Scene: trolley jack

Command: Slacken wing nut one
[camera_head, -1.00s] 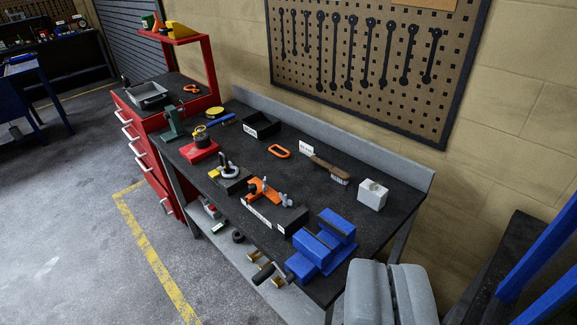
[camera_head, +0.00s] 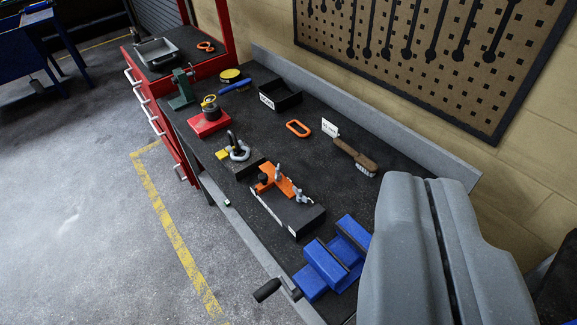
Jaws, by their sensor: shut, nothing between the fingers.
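An orange bar (camera_head: 278,182) lies on a dark block (camera_head: 295,208) with a pale label strip along its front, on the workbench. A grey wing nut (camera_head: 278,171) stands up on the bar, and another grey winged piece (camera_head: 302,196) is at its right end. A dark knob (camera_head: 262,178) is at its left end. I cannot read any numbers, so I cannot tell which is wing nut one. My gripper (camera_head: 428,182) is at the lower right, its two grey fingers shut together and empty. In the picture it is right of the block and apart from it.
A blue vise (camera_head: 335,262) with a dark handle is between the block and my gripper in the picture. A shackle fixture (camera_head: 238,150), red block (camera_head: 208,122), orange ring (camera_head: 298,128), brush (camera_head: 355,156) and black tray (camera_head: 282,97) share the bench (camera_head: 330,185). A pegboard (camera_head: 425,60) hangs behind.

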